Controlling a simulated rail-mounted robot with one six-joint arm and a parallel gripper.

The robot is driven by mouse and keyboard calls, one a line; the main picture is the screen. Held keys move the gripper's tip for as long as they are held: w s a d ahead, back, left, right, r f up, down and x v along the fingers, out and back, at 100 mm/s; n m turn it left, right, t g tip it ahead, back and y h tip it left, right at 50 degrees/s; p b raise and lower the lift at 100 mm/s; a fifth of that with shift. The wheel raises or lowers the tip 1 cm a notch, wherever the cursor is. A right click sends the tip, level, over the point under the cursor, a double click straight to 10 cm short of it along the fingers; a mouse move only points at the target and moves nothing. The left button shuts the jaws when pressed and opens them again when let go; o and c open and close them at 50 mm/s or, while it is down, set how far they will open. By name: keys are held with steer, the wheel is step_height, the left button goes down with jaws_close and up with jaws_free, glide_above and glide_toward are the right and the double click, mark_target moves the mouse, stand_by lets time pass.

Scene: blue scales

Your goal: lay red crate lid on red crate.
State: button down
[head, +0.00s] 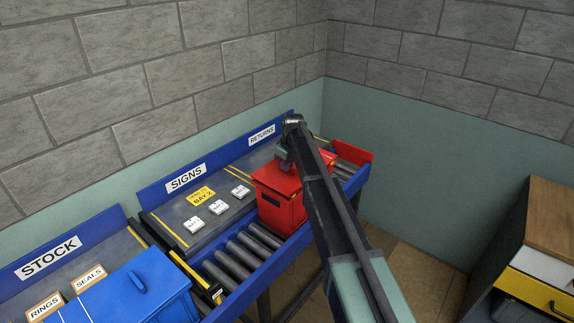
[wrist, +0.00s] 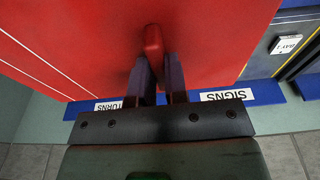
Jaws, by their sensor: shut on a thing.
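My gripper (wrist: 158,85) is shut on the red handle (wrist: 153,42) of the red crate lid (wrist: 215,45), one finger on each side of it. The lid is a flat red panel with white lines and fills most of the wrist view. In the head view, the red crate (head: 278,212) stands upright on the roller conveyor, with a dark label slot on its front. The lid (head: 275,178) shows over the crate's top, partly behind my arm. I cannot tell whether it touches the rim. The crate's inside and right side are hidden.
A blue crate (head: 150,290) with a handled lid stands at the lower left beside RINGS and SEALS cards. Rollers (head: 235,257) left of the red crate are bare. White tiles and a yellow sign (head: 201,195) lie on the SIGNS shelf. A wooden cabinet (head: 545,225) stands far right.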

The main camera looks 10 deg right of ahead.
steer(key=shift+f, duration=0.2)
steer(key=c, duration=1.1)
jaws_free()
steer(key=shift+r, duration=0.15)
step_height(320, 180, up, 8)
steer(key=p, duration=0.8)
